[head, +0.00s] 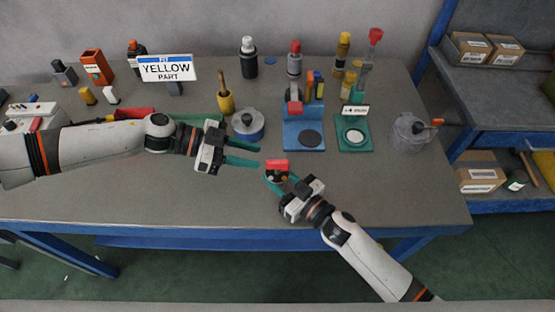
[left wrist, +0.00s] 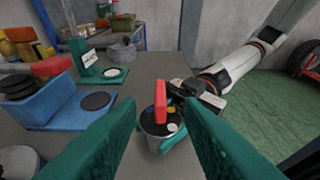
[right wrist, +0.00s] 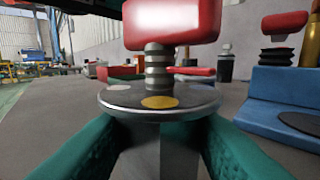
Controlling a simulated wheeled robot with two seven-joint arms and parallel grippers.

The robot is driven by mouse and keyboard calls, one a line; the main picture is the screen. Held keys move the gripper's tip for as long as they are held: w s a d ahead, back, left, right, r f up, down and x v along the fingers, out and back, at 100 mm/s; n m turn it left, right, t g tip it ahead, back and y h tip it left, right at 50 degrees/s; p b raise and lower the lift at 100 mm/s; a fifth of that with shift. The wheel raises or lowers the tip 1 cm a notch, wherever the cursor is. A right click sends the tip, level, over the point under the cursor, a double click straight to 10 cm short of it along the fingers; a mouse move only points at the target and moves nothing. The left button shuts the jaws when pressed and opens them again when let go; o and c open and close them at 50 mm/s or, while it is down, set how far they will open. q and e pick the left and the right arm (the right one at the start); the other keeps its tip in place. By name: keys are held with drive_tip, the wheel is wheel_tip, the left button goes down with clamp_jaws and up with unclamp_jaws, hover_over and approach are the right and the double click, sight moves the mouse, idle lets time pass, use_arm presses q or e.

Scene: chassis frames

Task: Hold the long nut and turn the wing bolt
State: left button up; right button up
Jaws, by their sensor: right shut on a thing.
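The long nut is a grey body (right wrist: 160,150) with a round metal-rimmed top carrying a yellow spot and pale spots. The wing bolt has a red head (right wrist: 170,22) on a threaded grey shaft, part of which stands exposed above the nut's top. My right gripper (head: 277,180) is shut on the nut's body and holds it upright near the table's front middle. My left gripper (head: 259,155) is open and empty, just left of the red head. In the left wrist view the red head (left wrist: 160,100) shows between and beyond the open green fingers.
A blue stand (head: 303,140) and a green stand (head: 368,146) are behind the grippers. A grey lidded pot (head: 248,125) stands behind my left gripper, another (head: 408,134) at right. The table's front left is clear.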

sight(273, 161)
use_arm(q)
drive_tip(key=x, duration=0.7)
drive_tip(key=shift+d+f, duration=0.1)
drive_tip(key=shift+d, duration=0.05)
clamp_jaws()
